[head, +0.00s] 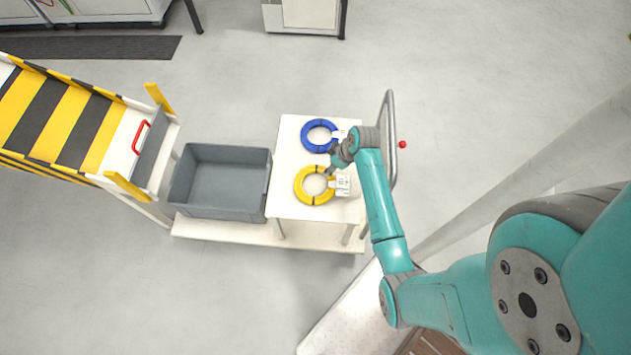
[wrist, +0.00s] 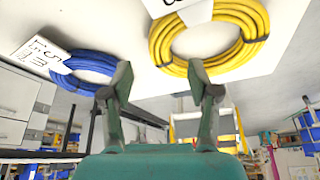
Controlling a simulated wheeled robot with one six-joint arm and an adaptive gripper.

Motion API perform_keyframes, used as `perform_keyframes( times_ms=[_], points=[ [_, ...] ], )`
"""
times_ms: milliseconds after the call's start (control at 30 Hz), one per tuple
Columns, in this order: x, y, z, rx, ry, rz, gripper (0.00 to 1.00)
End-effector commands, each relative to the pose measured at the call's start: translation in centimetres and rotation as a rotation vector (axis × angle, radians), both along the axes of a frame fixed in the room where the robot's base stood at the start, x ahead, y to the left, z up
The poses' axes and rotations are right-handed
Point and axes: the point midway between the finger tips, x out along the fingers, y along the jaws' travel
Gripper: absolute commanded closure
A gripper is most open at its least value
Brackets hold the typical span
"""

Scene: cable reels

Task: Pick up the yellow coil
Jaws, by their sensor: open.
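The yellow coil (head: 298,186) lies flat on the front part of a small white table (head: 287,125), with a white tag (head: 343,186) at its right side. In the wrist view the yellow coil (wrist: 256,20) fills the upper middle and right, partly cut off by the top edge. My gripper (head: 335,166) is over the table near the coil's upper right edge in the head view. In the wrist view my gripper (wrist: 160,78) has its two fingers apart with nothing between them, pointing toward the table. The fingers do not appear to touch the coil.
A blue coil (head: 305,136) with a white tag lies behind the yellow one. A grey empty crate (head: 220,151) stands left of the table. A yellow-and-black striped ramp (head: 60,122) is further left. A grey metal rail (head: 391,125) stands at the table's right side.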

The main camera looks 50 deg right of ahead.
Motion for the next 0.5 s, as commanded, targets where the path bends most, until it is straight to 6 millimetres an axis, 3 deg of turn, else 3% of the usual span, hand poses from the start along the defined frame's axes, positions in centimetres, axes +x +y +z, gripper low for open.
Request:
perform_keyframes(
  times_ms=[500],
  points=[
    [2.1, 0.6, -5.0, -0.001, -0.001, 0.001, 0.40]
  ],
)
